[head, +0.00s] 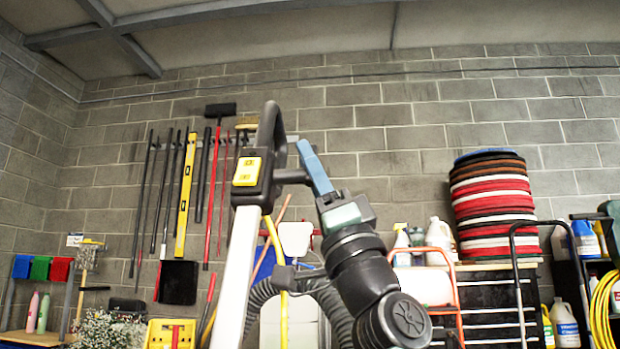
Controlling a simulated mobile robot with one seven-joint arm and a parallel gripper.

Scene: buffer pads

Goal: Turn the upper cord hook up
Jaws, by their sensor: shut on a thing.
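The floor machine's white column (238,275) rises at the centre of the head view, with a black loop handle and a yellow switch panel (247,171) on top. The upper cord hook (289,176) is a dark arm that juts out to the right from the handle head, roughly level. My gripper (304,148) comes from the lower right, and its blue finger crosses the hook's outer end. The gripper is shut on the hook. Only one finger shows clearly, and the hook's tip is hidden behind it.
Brooms and poles hang on the back wall. The space above the gripper is clear.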

